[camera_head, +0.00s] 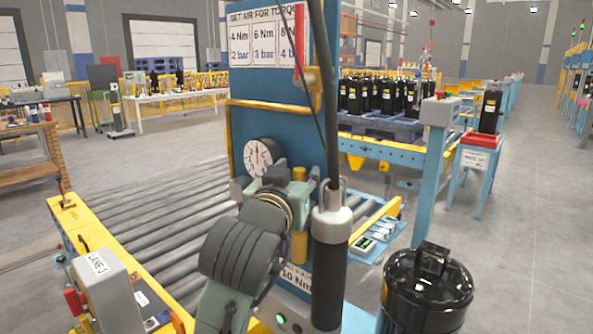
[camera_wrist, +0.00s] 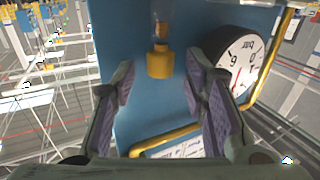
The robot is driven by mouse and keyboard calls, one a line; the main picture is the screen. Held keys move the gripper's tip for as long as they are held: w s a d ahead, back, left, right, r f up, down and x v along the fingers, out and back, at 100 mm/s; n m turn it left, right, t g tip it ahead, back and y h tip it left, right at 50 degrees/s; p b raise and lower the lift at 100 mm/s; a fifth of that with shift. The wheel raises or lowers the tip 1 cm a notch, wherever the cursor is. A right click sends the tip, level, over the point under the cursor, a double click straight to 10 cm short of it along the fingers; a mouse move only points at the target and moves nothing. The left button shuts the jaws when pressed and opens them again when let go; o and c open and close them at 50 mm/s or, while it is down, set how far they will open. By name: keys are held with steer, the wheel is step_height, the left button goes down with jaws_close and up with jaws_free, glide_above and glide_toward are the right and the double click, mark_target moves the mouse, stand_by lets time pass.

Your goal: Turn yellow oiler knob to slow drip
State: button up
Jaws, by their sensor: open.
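The yellow oiler knob (camera_wrist: 160,63) shows in the wrist view, with a clear part and a small orange-brown piece beyond it. That view is upside down. My gripper (camera_wrist: 158,80) is open and empty, with one finger on each side of the knob in the picture. I see gaps on both sides and cannot tell how far ahead the knob is. In the head view, the knob (camera_head: 299,174) is just right of my gripper (camera_head: 275,172), in front of the blue panel (camera_head: 270,80). My gripper and wrist partly hide the oiler there.
A pressure gauge (camera_head: 262,156) is on the panel, close left of my gripper; it also shows in the wrist view (camera_wrist: 233,62). A black hanging tool (camera_head: 328,265) with a cable stands close right. A yellow rail (camera_head: 270,105) crosses the panel. A roller conveyor (camera_head: 160,225) lies left.

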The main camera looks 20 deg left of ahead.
steer(key=shift+w, duration=0.2)
steer(key=shift+c, duration=0.2)
jaws_close()
